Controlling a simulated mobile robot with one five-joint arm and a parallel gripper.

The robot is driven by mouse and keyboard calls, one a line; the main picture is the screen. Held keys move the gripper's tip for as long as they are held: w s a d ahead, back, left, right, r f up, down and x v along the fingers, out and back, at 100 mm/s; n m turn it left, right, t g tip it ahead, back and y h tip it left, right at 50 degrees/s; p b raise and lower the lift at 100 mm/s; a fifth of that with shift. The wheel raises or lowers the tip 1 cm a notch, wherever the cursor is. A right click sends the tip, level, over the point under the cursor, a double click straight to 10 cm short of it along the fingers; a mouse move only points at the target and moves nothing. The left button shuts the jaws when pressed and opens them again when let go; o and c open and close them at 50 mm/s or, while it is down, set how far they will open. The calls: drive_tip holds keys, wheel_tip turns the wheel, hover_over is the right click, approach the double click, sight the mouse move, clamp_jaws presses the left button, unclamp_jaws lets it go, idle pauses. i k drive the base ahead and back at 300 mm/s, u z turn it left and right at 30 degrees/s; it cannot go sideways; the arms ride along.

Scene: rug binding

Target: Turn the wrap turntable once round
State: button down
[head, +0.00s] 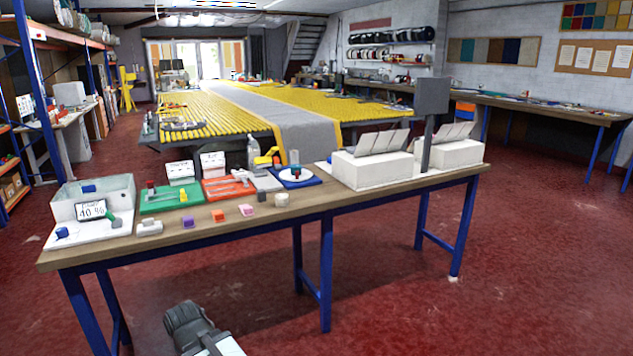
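The turntable (297,179) looks like a round white disc on a blue base, near the back edge of the wooden bench, right of its middle. A small upright blue and red piece (295,163) stands on the disc. My gripper (186,318) is low in the foreground, in front of the bench and below its top, well apart from the turntable. It shows as a dark grey block at the end of my arm; its fingers cannot be made out, so I cannot tell whether it is open or shut.
The bench (240,222) also carries a clear bin (93,200), a green board (160,200), an orange-red board (228,189), white boxes (372,170) with a grey post (428,125), and several small coloured blocks along the front. Red floor (420,310) in front is clear.

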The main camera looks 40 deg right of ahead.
sight(286, 175)
drive_tip(key=z, duration=0.4)
drive_tip(key=i, duration=0.95)
